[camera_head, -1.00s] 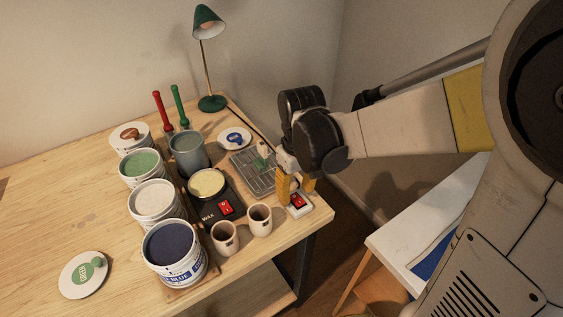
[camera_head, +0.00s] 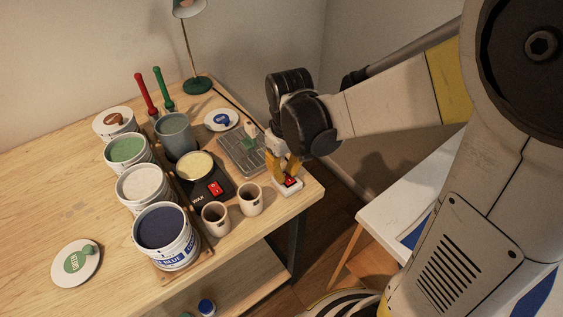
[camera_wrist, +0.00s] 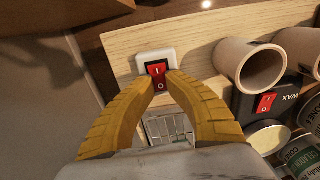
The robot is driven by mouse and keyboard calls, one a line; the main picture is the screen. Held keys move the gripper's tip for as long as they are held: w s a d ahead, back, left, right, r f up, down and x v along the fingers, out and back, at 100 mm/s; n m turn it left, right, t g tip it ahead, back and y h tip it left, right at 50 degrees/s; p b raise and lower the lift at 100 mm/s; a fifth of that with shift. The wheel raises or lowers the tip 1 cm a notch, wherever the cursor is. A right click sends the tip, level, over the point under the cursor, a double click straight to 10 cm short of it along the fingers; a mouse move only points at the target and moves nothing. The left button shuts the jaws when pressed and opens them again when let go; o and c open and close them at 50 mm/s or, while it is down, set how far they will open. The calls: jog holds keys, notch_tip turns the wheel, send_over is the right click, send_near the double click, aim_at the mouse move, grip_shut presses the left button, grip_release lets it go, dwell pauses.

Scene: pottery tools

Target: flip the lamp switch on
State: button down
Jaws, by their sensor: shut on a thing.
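The lamp switch (camera_head: 288,188) is a small white box with a red rocker, at the right front corner of the wooden table. In the wrist view the switch (camera_wrist: 156,57) shows its rocker with I and O marks. My gripper (camera_head: 284,170) points down onto it, with its yellow fingers closed together at the red rocker. In the wrist view the gripper's tips (camera_wrist: 160,82) meet at the rocker's O end and partly cover it. Which way the rocker is tipped is unclear. The green desk lamp (camera_head: 195,85) stands at the back, its shade cut off by the top edge.
Two beige cups (camera_head: 250,199) stand left of the switch. A black wax heater (camera_head: 214,190) with its own red switch is beyond them. Glaze buckets (camera_head: 166,237) line the left. A white table (camera_head: 395,215) is at right.

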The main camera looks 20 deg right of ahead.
jog(key=t, duration=0.1)
jog(key=t+y, duration=0.1)
jog(key=shift+s+t, duration=0.3)
jog(key=c, duration=1.3)
grip_release()
jog(key=shift+w, duration=0.1)
jog(key=shift+o, duration=0.2)
jog(key=v, duration=1.2)
jog(key=shift+s+d+r+m+t+h, duration=0.15)
jog(key=shift+s+d+m+t, duration=0.1)
jog(key=shift+s+m+t, duration=0.45)
jog(key=shift+s+d+r+m+t+h, duration=0.1)
jog(key=shift+s+d+m+t+h, duration=0.15)
jog(key=shift+s+m+t, duration=0.4)
jog(key=shift+s+d+r+m+t+h, duration=0.1)
jog(key=shift+s+d+m+t, duration=0.25)
jog(key=shift+s+t, duration=0.55)
